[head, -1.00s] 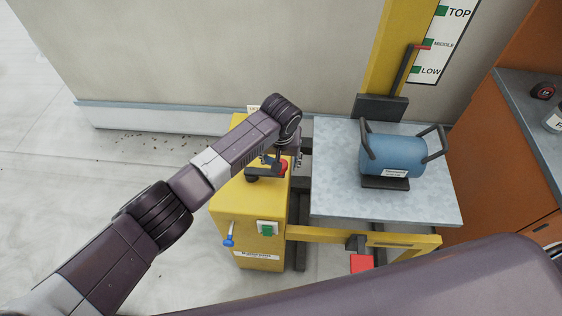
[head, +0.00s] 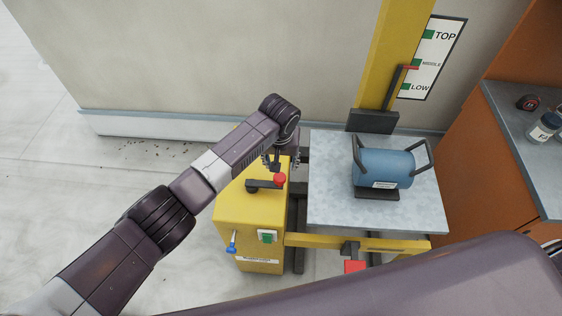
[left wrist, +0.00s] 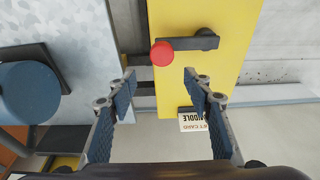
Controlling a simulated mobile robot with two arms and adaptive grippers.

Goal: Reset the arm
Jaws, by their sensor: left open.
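My left arm reaches in from the left in the head view. Its left gripper (head: 279,160) is open and empty above the yellow box (head: 237,213). Just below it is a black lever with a red knob (head: 279,179). In the left wrist view the two fingers of the left gripper (left wrist: 160,78) stand apart, and the red knob (left wrist: 162,53) shows beyond the gap, not gripped. My right gripper is not in view.
A grey lift platform (head: 335,217) carries a blue cylinder with black handles (head: 383,168). A yellow mast (head: 385,55) and a TOP/MIDDLE/LOW sign (head: 430,60) stand behind. An orange cabinet (head: 478,165) is at right. Open floor (head: 60,190) lies at left.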

